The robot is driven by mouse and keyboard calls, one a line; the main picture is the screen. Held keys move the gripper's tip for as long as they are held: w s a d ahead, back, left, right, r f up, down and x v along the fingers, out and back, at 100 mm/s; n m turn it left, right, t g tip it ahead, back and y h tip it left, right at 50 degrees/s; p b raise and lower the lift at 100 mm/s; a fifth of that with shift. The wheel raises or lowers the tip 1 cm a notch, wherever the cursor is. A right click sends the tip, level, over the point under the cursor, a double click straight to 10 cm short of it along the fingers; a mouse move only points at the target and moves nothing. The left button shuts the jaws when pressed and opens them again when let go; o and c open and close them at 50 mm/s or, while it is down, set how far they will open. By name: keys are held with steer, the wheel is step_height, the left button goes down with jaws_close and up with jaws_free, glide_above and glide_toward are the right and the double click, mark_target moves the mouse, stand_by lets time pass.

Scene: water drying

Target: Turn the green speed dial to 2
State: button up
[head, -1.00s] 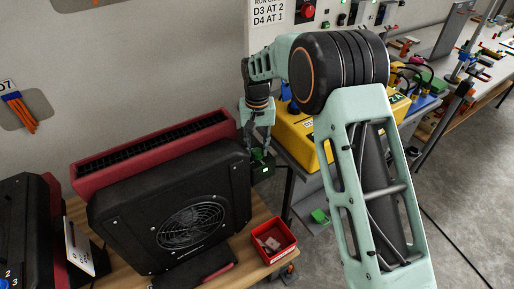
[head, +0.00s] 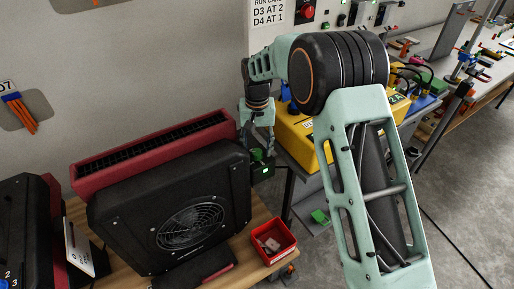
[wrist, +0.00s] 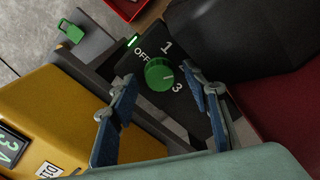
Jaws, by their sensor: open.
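The green speed dial (wrist: 157,73) is a round knob on a black control panel (wrist: 146,55) with the marks OFF, 1 and 3 readable. A mark between 1 and 3 is partly hidden by a finger. The dial's pale pointer line points to the right, toward that partly hidden mark; its exact setting is hard to tell. My gripper (wrist: 160,77) is open, with one blue-padded finger on each side of the dial and visible gaps. In the head view, my gripper (head: 261,138) is just above the small green dial (head: 257,155) at the black fan's right corner.
The black fan unit (head: 190,215) and a long red unit (head: 150,150) stand left of the dial. A red bin (head: 274,243) sits in front. A yellow box (head: 302,140) is close on the right. A green light (wrist: 133,41) glows beside OFF.

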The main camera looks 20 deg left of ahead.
mark_target(257, 151)
step_height(257, 151, up, 8)
stand_by(0.5)
